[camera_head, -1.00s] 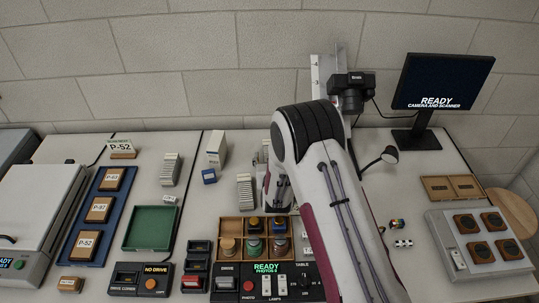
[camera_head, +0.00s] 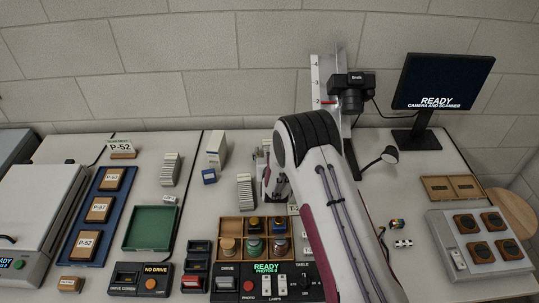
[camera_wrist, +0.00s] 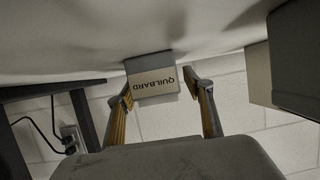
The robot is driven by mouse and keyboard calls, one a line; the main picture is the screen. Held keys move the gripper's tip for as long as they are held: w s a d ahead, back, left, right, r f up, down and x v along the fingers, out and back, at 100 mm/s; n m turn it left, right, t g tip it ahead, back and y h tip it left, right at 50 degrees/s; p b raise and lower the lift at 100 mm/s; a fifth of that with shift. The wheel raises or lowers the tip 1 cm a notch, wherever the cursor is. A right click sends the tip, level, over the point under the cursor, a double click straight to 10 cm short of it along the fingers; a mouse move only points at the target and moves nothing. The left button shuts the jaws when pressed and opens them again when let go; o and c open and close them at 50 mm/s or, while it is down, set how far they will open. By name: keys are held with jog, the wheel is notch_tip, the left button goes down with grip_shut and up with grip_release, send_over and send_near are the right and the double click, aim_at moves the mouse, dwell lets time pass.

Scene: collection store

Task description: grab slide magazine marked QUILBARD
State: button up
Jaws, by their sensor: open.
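The slide magazine marked QUILBARD (camera_wrist: 156,83) shows in the wrist view as a grey block with a pale label, its lettering upside down. My gripper (camera_wrist: 159,86) is open, with one finger on either side of the magazine. A gap shows at the right finger; the left finger is very close to the block, and I cannot tell if it touches. In the head view my gripper (camera_head: 276,183) is partly hidden by my arm, and I cannot make out the marked magazine there.
Two ribbed magazines (camera_head: 171,169) (camera_head: 246,191) and a white box (camera_head: 217,149) stand to the left of my gripper. A small blue box (camera_head: 209,176) lies close by. A wooden compartment tray (camera_head: 230,226) sits in front. In the wrist view a dark box-like thing (camera_wrist: 297,60) is at the right.

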jog(key=c, duration=1.4)
jog(key=shift+r, duration=0.15)
jog(key=shift+r, duration=4.85)
